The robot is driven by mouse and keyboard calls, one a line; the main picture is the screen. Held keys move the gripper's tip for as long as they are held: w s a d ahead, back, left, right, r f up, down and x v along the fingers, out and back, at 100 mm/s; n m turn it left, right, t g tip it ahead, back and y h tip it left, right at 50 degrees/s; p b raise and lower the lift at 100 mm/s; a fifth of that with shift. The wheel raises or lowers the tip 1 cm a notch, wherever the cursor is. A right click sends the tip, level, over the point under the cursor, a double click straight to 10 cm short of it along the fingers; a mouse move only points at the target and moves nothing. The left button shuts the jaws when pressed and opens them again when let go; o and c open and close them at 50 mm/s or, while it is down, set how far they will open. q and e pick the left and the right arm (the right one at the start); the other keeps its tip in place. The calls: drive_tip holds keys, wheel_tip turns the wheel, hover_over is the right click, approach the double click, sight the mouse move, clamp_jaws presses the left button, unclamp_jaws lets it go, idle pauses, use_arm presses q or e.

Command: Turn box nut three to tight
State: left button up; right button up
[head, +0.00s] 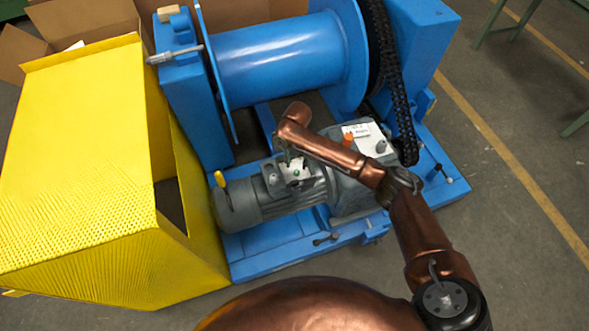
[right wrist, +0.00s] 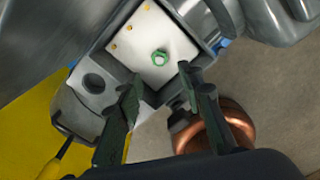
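The grey motor (head: 270,200) carries an open terminal box with a white plate (head: 291,166). In the right wrist view the white plate (right wrist: 175,32) bears one green hex nut (right wrist: 160,57) near its middle and small brass spots along its left edge. No number is readable, so I cannot tell whether this is box nut three. My right gripper (head: 288,153) points down at the box. In the right wrist view its dark fingers (right wrist: 158,85) are spread apart with nothing between them, just short of the green nut. My left gripper is not in view.
A yellow perforated guard (head: 80,160) stands left of the motor. A blue winch drum (head: 285,60) and a black chain (head: 393,75) lie behind. A yellow-handled tool (head: 219,179) stands by the motor's left end. An orange knob (head: 347,140) sits near the gearbox.

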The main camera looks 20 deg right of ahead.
sight(297, 173)
wheel_tip(297, 173, down, 5)
drive_tip(key=shift+f+b, duration=0.15)
drive_tip(key=shift+b, duration=0.7)
drive_tip(key=shift+f, duration=0.65)
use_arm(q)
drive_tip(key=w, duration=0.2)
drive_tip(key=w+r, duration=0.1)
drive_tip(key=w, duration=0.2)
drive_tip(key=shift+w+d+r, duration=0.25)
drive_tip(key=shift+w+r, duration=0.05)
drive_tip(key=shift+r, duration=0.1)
use_arm(e)
drive_tip(key=shift+c, duration=0.5)
clamp_jaws()
